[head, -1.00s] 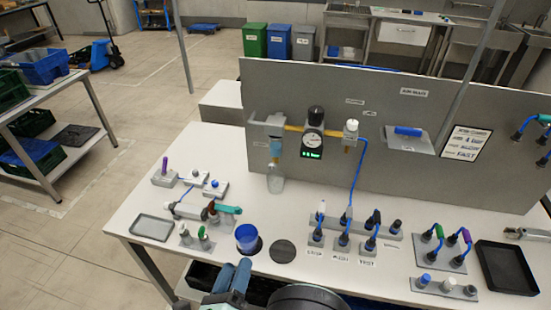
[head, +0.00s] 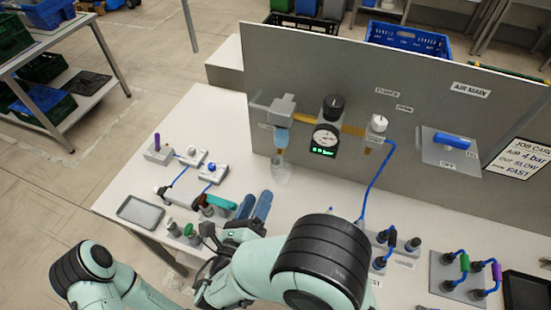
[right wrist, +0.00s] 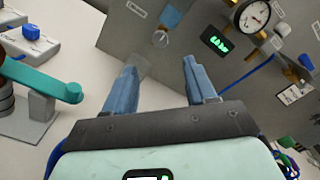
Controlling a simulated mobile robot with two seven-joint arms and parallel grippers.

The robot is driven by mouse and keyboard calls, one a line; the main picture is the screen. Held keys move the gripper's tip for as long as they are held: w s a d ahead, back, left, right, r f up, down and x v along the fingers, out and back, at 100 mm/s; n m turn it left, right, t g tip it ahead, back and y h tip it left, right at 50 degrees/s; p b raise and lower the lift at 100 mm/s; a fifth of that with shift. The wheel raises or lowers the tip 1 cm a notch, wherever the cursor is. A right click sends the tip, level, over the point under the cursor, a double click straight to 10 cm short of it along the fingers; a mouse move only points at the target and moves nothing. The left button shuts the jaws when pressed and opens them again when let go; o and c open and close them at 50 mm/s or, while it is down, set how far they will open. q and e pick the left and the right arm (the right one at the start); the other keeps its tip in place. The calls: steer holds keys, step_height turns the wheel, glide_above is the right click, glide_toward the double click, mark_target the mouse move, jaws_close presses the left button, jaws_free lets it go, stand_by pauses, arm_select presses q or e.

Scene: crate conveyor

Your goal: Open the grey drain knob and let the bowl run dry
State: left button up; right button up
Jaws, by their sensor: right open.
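The air filter's blue bowl (head: 282,138) hangs under a grey housing at the left of the upright panel. A clear cup (head: 280,172) stands below it. The grey drain knob (right wrist: 160,39) shows under the bowl (right wrist: 171,15) in the right wrist view; its setting is too small to tell. My right gripper (head: 250,204) is open, with two blue fingers pointing toward the cup and bowl. In the right wrist view, nothing shows clasped between the fingertips (right wrist: 160,65); the left finger overlaps the clear cup (right wrist: 137,65). My left gripper is not in view.
The gauge (head: 326,137) and white knob (head: 377,124) sit right of the bowl, with a blue hose. A teal-handled part (right wrist: 45,85) stands close left of my right gripper. A grey tray (head: 141,210) lies at the table's left. My right arm hides the front middle.

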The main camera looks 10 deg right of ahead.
mark_target(275, 162)
steer(key=p+x, duration=0.1)
steer(key=x, duration=1.1)
steer(key=shift+s, duration=0.1)
jaws_close()
